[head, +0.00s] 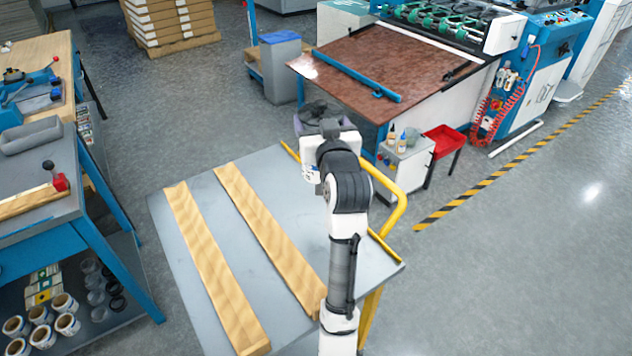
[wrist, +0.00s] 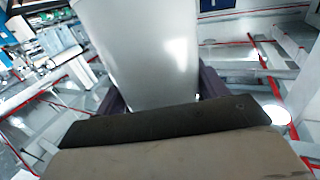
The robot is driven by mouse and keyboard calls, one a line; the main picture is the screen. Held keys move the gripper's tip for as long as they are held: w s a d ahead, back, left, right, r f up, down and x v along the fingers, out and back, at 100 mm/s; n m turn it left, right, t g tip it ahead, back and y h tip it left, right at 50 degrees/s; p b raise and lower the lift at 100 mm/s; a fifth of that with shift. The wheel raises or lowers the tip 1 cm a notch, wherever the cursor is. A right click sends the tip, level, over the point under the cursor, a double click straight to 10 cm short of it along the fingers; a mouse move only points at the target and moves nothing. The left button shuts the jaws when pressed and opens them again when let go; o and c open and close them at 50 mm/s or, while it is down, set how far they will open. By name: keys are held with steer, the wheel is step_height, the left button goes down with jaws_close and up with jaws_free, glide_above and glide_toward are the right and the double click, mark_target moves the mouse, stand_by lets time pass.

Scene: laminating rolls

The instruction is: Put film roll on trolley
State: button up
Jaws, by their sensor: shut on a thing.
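The trolley (head: 215,200) is a flat grey platform with a yellow rail, and two wooden battens (head: 215,270) (head: 268,235) lie along it. My gripper (head: 322,118) is past the trolley's far edge in the head view, mostly hidden behind my wrist. In the wrist view, a smooth pale grey cylinder, apparently the film roll (wrist: 140,50), stands between the dark fingers of my gripper (wrist: 160,92), which is shut on it. The roll's far end is cut off by the top of the frame. I cannot make the roll out in the head view.
A laminating machine with a brown table (head: 385,65) stands beyond the trolley. A blue-legged workbench (head: 105,250) stands at left. Open floor lies at right.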

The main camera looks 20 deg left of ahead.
step_height(320, 180, down, 16)
steer(key=p, duration=0.1)
steer(key=shift+r+p, duration=0.25)
steer(key=shift+p, duration=0.05)
steer(key=shift+f, duration=0.1)
steer(key=o, duration=1.6)
steer(key=shift+s, duration=0.1)
steer(key=b+v, duration=0.4)
steer(key=v, duration=0.8)
